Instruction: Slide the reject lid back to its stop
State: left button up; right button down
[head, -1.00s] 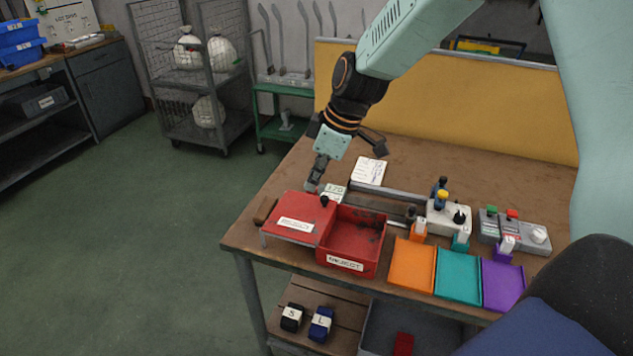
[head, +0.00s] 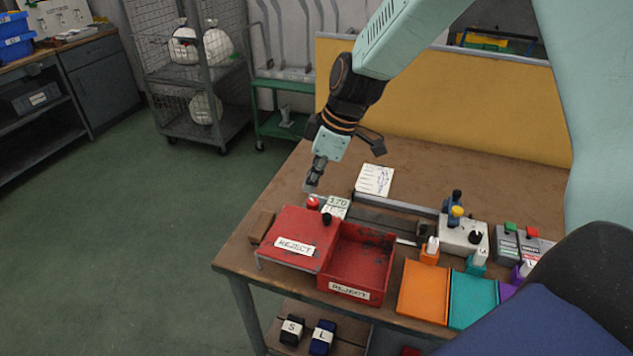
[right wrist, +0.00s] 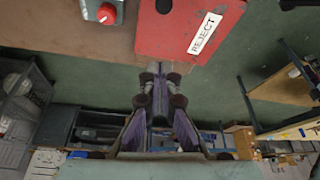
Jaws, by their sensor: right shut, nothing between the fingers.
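The red reject lid (head: 290,232), with a white REJECT label and a small dark knob (head: 327,218), lies flat at the left of the red reject bin (head: 370,268). The bin is open at the top and looks empty. My right gripper (head: 312,187) is shut and empty, above the far edge of the lid and apart from it. In the right wrist view, its shut fingers (right wrist: 159,76) point towards the lid (right wrist: 175,38), whose dark knob (right wrist: 163,6) shows at the top edge. My left gripper is out of view.
A red button (head: 313,202) on a pale base stands just behind the lid, close below my right gripper. A small display (head: 337,205) is beside it. Orange (head: 424,290) and teal (head: 473,298) trays lie right of the bin. A brown block (head: 261,226) is left of the lid.

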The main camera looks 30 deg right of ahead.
aim_at(311, 222)
jog(key=f, duration=0.1)
jog(key=a+f, duration=0.1)
jog(key=f, duration=0.1)
jog(key=shift+a+b, duration=0.25)
jog(key=shift+b, duration=0.05)
jog(key=x, duration=0.4)
jog(key=shift+w+d+f+b, duration=0.25)
jog(key=shift+w+f+b, duration=0.05)
jog(key=shift+f+b, duration=0.1)
jog(key=s+d+p, duration=0.1)
jog(key=s+d, duration=0.1)
jog(key=d, duration=0.1)
jog(key=shift+s+r+p, duration=0.35)
jog(key=shift+f, duration=0.1)
jog(key=shift+w+f, duration=0.2)
jog(key=shift+w, duration=0.05)
jog(key=shift+s+r, duration=0.15)
pick_arm(q)
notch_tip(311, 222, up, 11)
jog(key=p, duration=1.1)
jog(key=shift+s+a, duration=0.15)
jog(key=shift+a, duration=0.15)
pick_arm(e)
jog(key=s+d, duration=0.8)
jog(key=s, duration=0.2)
jog(key=shift+d, duration=0.4)
